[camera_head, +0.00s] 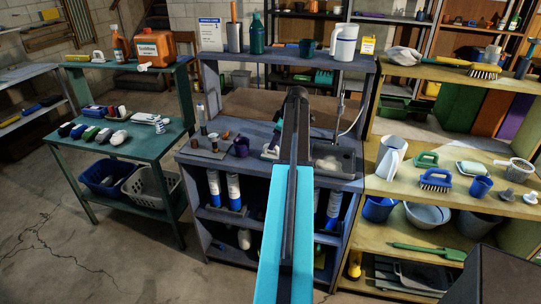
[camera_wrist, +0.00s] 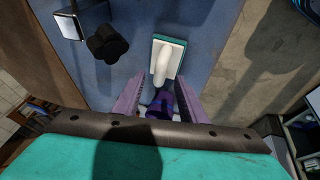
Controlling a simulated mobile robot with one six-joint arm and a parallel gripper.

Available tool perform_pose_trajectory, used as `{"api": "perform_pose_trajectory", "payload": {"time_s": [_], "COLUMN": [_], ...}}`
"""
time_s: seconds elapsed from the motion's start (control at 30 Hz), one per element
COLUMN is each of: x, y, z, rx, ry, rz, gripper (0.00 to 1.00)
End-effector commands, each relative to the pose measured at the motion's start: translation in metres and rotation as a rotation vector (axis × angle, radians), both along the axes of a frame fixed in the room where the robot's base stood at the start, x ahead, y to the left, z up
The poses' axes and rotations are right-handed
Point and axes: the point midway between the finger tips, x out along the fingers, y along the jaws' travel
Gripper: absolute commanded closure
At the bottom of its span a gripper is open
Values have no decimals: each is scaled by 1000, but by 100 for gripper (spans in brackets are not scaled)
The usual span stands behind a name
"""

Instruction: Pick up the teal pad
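A teal-edged pad with a white top and a rounded white handle (camera_wrist: 167,62) lies on the blue-grey counter in the wrist view, just beyond my fingertips. In the head view, a white piece that looks like it (camera_head: 270,152) shows beside my arm, partly hidden. My gripper (camera_wrist: 160,95) is open, its two purple fingers apart and pointing toward the pad. A dark purple cup (camera_wrist: 160,104) shows between or below the fingers; I cannot tell which. My arm hides the gripper in the head view.
A black knob-like object (camera_wrist: 107,44) and a square-topped piece (camera_wrist: 67,25) stand left of the pad. A sink (camera_head: 333,160) with a tap lies right of my arm.

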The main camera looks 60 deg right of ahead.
Motion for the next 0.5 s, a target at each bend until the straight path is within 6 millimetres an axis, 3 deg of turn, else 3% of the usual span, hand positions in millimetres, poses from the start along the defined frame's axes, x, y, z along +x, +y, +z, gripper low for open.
{"api": "perform_pose_trajectory", "payload": {"time_s": [0.3,0.5], "x": [10,11], "y": [-2,-2], "z": [-22,-25], "rx": [1,0], "ry": [0,0], "rz": [0,0], "gripper": [62,62]}}
